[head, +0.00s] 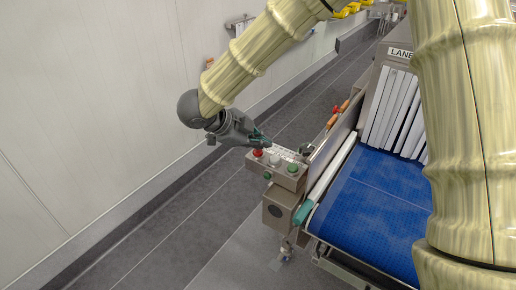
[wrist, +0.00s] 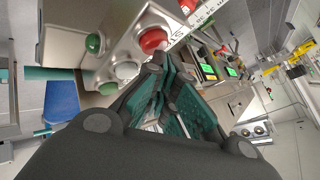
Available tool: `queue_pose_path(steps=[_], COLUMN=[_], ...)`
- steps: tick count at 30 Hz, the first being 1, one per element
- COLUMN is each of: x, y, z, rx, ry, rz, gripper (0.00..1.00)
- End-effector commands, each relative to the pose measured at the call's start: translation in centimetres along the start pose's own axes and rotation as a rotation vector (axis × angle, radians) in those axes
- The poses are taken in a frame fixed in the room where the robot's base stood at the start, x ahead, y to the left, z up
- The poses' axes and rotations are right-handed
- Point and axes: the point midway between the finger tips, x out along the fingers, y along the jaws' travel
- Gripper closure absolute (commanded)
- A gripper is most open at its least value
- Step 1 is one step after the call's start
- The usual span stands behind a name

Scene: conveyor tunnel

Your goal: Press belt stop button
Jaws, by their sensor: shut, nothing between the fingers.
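The control box (head: 279,178) stands at the near left corner of the conveyor, with a red button (head: 258,153), a pale button (head: 275,160) and a green button (head: 293,168) on top. The wrist view shows the red button (wrist: 153,40), the pale button (wrist: 127,70) and green buttons beside them (wrist: 93,43). My gripper (head: 262,139) is shut and empty, just behind and above the red button in the head view. In the wrist view its fingertips (wrist: 165,60) appear right next to the red button. I cannot tell whether they touch it.
The blue belt (head: 375,200) lies right of the box, with a tunnel mouth of white strip curtains (head: 393,110) behind it. A pale wall (head: 80,110) stands at left, with clear grey floor (head: 190,215) between.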

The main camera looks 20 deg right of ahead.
Motion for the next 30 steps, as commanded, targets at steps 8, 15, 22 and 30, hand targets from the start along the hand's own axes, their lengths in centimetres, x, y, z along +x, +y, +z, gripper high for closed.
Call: queue_pose_path(steps=[8, 15, 22, 30], x=[-0.8, -0.7, -1.4, -2.9], y=[-0.5, -0.5, -1.0, -2.1], z=[-0.6, -0.5, -1.0, -2.1], rx=[0.0, 0.0, 0.0, 0.0], ry=[0.0, 0.0, 0.0, 0.0], rz=[0.0, 0.0, -0.001, 0.0], gripper=[1.0, 1.0, 1.0, 1.0])
